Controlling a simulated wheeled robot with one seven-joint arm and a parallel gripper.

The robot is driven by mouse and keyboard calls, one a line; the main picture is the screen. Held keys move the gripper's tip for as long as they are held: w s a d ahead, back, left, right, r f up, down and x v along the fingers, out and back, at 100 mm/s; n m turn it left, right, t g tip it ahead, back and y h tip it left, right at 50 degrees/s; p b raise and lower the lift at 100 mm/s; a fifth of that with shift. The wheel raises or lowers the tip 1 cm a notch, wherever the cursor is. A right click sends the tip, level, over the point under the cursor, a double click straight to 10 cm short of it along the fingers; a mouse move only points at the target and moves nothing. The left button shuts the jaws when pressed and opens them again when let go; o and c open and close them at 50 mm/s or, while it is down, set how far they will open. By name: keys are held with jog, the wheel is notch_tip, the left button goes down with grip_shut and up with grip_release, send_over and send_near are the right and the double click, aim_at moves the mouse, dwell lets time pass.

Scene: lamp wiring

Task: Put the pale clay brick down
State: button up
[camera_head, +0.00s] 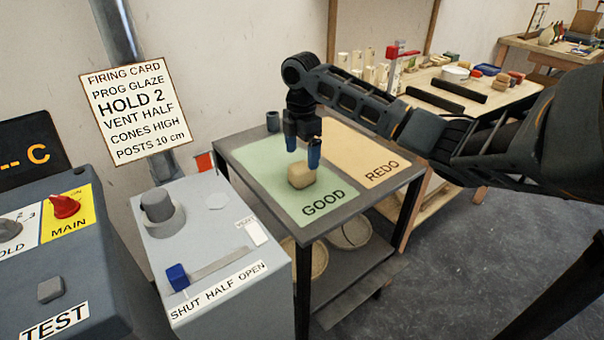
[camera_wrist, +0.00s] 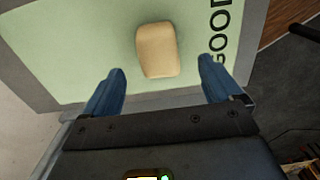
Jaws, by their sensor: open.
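The pale clay brick (camera_head: 301,174) rests on the green GOOD area (camera_head: 262,165) of the small table, just above the word GOOD in the head view. It also shows in the wrist view (camera_wrist: 157,50), lying flat on the green surface beyond the fingertips. My gripper (camera_head: 302,150) has blue fingers and is above the table, just over and behind the brick. In the wrist view its fingers (camera_wrist: 160,80) are spread wide with nothing between them, and the brick lies apart from both.
The orange REDO area (camera_head: 358,150) lies right of the green one. A grey control box (camera_head: 205,235) stands to the left. A workbench (camera_head: 440,95) with several small pieces is behind.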

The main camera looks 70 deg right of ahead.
aim_at(302, 164)
jog(key=shift+d+f+p, duration=0.15)
jog(key=shift+f+p, duration=0.25)
jog(key=shift+f, duration=2.4)
jog(key=shift+c, duration=0.3)
jog(key=c, duration=1.4)
jog(key=shift+c, duration=0.7)
jog(key=shift+r, duration=0.15)
